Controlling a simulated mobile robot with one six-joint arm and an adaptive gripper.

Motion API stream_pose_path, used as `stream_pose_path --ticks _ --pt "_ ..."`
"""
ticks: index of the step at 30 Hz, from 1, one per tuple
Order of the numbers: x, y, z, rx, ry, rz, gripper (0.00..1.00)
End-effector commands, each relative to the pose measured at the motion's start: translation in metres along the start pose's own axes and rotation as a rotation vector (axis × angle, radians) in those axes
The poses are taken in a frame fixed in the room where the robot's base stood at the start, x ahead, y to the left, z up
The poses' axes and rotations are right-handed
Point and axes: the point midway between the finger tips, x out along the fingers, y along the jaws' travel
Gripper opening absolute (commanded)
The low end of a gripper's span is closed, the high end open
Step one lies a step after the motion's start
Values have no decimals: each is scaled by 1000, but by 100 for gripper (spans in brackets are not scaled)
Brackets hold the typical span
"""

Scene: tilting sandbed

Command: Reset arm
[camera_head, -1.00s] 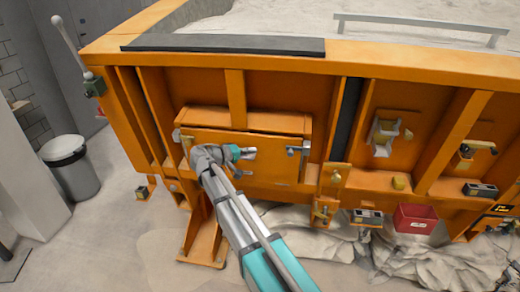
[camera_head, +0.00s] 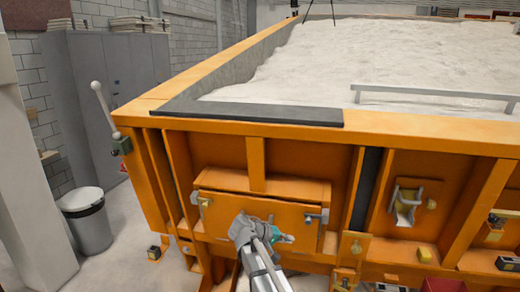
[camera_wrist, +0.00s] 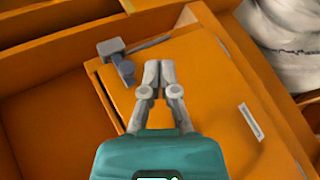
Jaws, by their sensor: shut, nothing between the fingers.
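My gripper (camera_head: 283,239) is in front of the orange box panel on the sandbed's side, low in the head view. In the wrist view its two grey fingers (camera_wrist: 158,70) are together with nothing between them. The orange panel (camera_head: 255,215) is closed. A grey latch (camera_head: 317,217) sits at its right edge, and it also shows in the wrist view (camera_wrist: 118,58), ahead and left of the fingertips. The fingers look apart from the latch. Whether they touch the panel, I cannot tell.
The orange sandbed frame (camera_head: 420,137) fills the right, holding pale sand (camera_head: 400,65). A lever (camera_head: 104,108) stands at its left corner. A grey bin (camera_head: 87,220) stands on the floor at left, near grey cabinets (camera_head: 120,90). A yellow-grey bracket (camera_head: 405,203) is right of the panel.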

Motion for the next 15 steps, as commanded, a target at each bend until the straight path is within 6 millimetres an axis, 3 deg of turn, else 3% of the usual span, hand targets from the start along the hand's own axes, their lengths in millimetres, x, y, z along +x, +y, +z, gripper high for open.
stream_pose_path --ticks 1,6,15 --pt "13 0 22 3 -29 -54 0" --pt "42 -12 74 18 -113 -261 0" --pt "62 -33 159 76 -223 -632 0"
